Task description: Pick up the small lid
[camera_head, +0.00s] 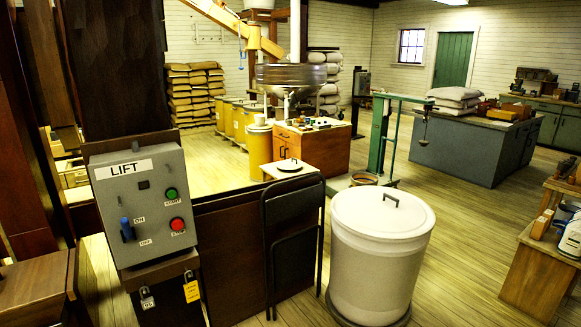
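A small round pale lid (289,166) with a dark handle lies at the middle of the camera_head view. It rests on a light flat top behind a black folding chair (293,200). A much larger white lid (365,212) with a dark bar handle covers a big white bin (372,265) to the right and nearer. Neither of my grippers shows in this view.
A grey LIFT control box (143,200) with green and red buttons stands at the left front. A green platform scale (379,135) and a wooden cabinet (318,147) stand behind. A low wooden bench (537,278) is at right. Plank floor (457,225) right of the bin is clear.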

